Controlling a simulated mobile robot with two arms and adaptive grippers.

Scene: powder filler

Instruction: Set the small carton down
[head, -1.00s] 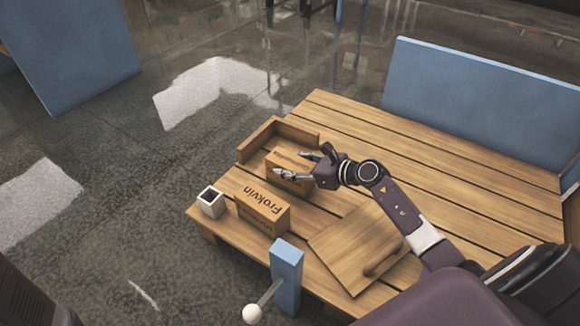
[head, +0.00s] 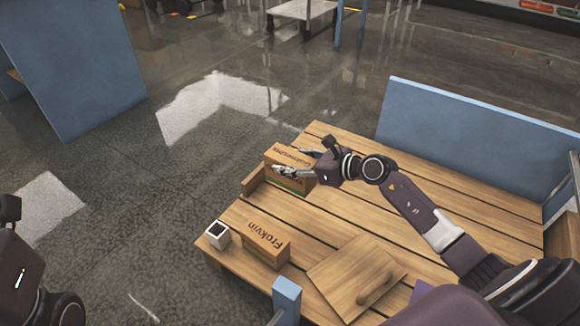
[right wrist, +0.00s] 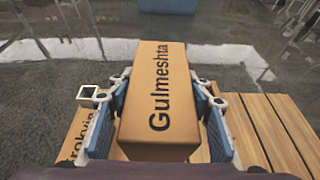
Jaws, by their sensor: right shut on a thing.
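The small brown carton marked "Gulmeshta" (head: 283,155) is in my right gripper (head: 302,163), at the far left corner of the slatted wooden table (head: 450,220). In the right wrist view the carton (right wrist: 160,85) sits between both blue-backed fingers, which press on its sides. It looks raised above the table, with floor beyond its far end; its underside is hidden. A wooden corner ledge (head: 254,181) is partly covered by the carton. My left gripper is not in view; only parts of my left arm show at the left edge.
A carton marked "Frokvin" (head: 262,248) and a white open-topped cup (head: 217,234) stand near the table's left edge. A wooden board with a handle (head: 345,272) lies in front. A blue panel (head: 470,135) borders the back right. The middle slats are clear.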

